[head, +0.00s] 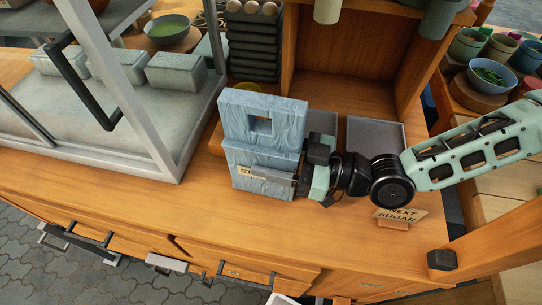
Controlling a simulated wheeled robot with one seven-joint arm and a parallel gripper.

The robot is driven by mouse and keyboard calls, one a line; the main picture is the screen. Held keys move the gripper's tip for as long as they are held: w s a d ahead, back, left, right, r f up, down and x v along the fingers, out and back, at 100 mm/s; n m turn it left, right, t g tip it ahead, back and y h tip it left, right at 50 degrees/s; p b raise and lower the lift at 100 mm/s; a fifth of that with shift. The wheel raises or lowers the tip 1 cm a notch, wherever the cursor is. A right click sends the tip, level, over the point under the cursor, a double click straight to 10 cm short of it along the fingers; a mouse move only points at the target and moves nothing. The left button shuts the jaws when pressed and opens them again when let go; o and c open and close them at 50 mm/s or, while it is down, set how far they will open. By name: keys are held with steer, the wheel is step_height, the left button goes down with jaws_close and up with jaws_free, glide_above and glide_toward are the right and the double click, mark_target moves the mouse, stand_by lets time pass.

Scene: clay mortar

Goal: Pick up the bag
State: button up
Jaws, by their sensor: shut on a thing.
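The bag (262,130) is light blue-grey with a wrinkled surface, a rectangular hole near its top and a small label on its front. It is upright on the wooden counter, or just over it; I cannot tell if its bottom touches. My gripper (292,181) reaches in from the right and is shut on the bag's right side at lower height. A dark finger lies across the bag's front; the far finger is mostly hidden.
A glass-fronted case (140,120) stands close on the left. Dark stacked trays (254,50) and an open wooden shelf (345,85) are behind. A small sign (398,215) stands on the counter (330,240) at right. The counter's front is mostly clear.

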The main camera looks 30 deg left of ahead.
mark_target(273, 102)
step_height(273, 102, up, 17)
steer(key=shift+r, duration=0.2)
stand_by(1.2)
